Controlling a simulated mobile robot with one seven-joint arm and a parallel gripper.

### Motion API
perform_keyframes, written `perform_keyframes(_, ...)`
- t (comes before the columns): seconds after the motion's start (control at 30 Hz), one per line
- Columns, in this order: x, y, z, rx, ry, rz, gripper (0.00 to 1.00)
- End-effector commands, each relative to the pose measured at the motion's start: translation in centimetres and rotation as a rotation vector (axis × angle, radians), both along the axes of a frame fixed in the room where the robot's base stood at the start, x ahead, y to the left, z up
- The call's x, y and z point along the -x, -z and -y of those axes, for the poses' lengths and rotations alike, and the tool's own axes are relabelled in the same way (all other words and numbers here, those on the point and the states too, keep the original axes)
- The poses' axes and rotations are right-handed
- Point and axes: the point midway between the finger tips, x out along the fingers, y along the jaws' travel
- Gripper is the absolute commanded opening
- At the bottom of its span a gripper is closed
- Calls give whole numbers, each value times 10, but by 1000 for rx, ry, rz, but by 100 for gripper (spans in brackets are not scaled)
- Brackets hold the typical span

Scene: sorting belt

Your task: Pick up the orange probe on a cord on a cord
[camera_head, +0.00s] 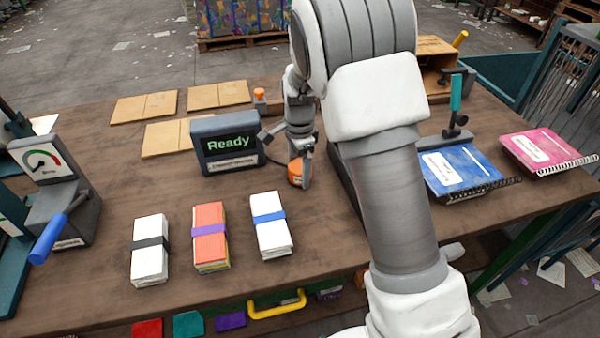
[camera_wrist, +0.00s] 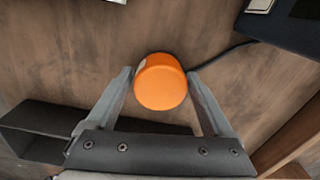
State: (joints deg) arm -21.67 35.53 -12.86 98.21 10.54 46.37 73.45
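The orange probe (camera_wrist: 161,82) is a short round orange piece with a dark cord (camera_wrist: 222,54) running off toward a dark box in the wrist view. In the head view the probe (camera_head: 296,171) shows low over the brown table, partly hidden by my gripper (camera_head: 303,172). In the wrist view my gripper (camera_wrist: 160,88) has one finger on each side of the probe. The fingers are spread and the probe sits between the tips. I cannot tell whether either tip touches it.
A dark display box reading "Ready" (camera_head: 228,143) stands just left of my gripper. Banded bundles (camera_head: 211,237) lie at the front. Blue (camera_head: 457,171) and pink (camera_head: 546,151) notebooks lie at right. A gauge with a blue lever (camera_head: 58,190) stands at left. Flat tan boards lie at the back.

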Motion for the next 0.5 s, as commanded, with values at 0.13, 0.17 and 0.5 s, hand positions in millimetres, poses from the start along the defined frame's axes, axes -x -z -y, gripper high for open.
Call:
perform_keyframes(0.13,0,0,0,0,0,0,57)
perform_keyframes(0.17,0,0,0,0,0,0,51)
perform_keyframes(0.5,0,-1,0,0,0,1,9)
